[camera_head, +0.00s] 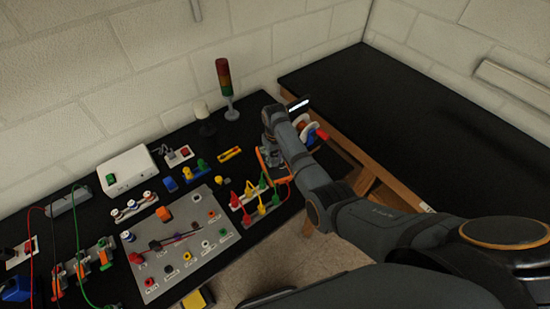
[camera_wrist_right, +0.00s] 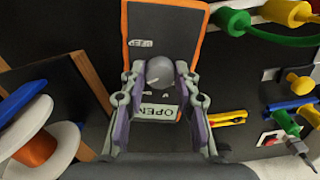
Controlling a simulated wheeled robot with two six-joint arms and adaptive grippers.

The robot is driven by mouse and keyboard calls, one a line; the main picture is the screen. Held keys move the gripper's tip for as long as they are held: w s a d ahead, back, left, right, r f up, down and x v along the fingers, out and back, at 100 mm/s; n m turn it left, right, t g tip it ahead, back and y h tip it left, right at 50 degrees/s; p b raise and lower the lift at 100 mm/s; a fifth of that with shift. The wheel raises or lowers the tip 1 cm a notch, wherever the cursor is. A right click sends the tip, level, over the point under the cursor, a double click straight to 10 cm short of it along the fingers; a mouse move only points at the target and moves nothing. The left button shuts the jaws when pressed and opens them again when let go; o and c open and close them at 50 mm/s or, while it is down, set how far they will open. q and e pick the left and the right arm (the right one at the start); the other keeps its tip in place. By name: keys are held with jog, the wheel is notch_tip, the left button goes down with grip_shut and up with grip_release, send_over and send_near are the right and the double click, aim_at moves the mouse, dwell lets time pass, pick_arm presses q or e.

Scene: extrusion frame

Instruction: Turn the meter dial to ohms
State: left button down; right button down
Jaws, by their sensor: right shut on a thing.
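The meter (camera_head: 281,180) is a dark panel with an orange rim, near the right end of the black bench, mostly hidden by my right arm in the head view. In the right wrist view the meter (camera_wrist_right: 172,22) shows its dark face, a display reading OPEN (camera_wrist_right: 157,112) and a small white marking too small to read surely. Its round grey dial (camera_wrist_right: 158,74) has a pale pointer line. My right gripper (camera_wrist_right: 160,78) has its two fingers on either side of the dial, shut on it. My left gripper is not in view.
A grey panel (camera_head: 215,243) with several coloured sockets and leads lies left of the meter. Coloured connectors (camera_head: 257,200) stand close to it. A red, amber and green signal tower (camera_head: 225,80) stands behind. A yellow tool (camera_head: 230,154) lies nearby. The right-hand black table (camera_head: 420,110) is clear.

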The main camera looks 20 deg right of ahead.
aim_at(275, 161)
jog(key=c, duration=1)
grip_release()
notch_tip(275, 161, up, 12)
